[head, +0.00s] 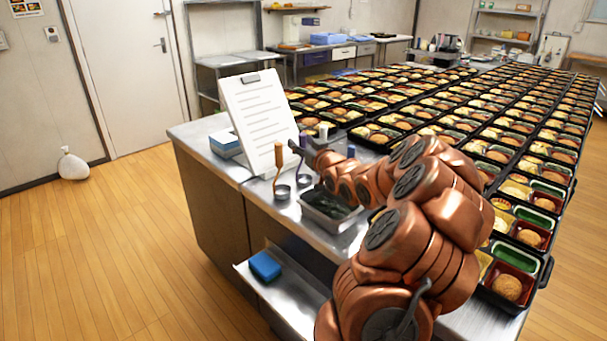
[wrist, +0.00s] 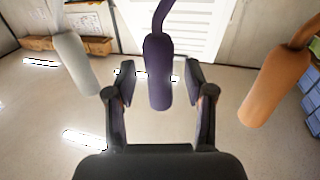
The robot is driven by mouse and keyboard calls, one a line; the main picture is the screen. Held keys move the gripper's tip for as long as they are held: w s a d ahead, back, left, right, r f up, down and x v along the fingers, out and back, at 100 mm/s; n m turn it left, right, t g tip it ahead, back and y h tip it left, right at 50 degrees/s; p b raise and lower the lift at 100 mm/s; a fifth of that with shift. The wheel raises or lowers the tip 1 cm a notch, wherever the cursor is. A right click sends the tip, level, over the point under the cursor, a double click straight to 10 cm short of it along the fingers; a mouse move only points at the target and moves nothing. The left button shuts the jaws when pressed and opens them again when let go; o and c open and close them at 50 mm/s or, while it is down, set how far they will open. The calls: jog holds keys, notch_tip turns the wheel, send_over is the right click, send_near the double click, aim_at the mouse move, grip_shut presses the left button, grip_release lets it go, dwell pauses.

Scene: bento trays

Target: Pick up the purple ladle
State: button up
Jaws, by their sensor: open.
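The purple ladle (head: 303,142) stands upright at the near edge of the steel counter, partly hidden by my gripper (head: 298,148). In the wrist view its purple handle (wrist: 158,75) lies between the two fingers of my gripper (wrist: 160,77). The fingers are apart, with a visible gap on each side of the handle. An orange-handled ladle (head: 278,158) stands to its left in the head view, and its handle (wrist: 272,88) is at the right in the wrist view. A white handle (wrist: 75,62) is at the left there.
A clipboard (head: 259,115) stands behind the ladles. A steel container (head: 335,222) with dark contents sits below my arm. Rows of filled bento trays (head: 445,130) cover the counter to the right. A blue sponge (head: 265,266) lies on a lower shelf.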

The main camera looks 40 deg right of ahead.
grip_shut()
dwell(0.3)
dwell(0.3)
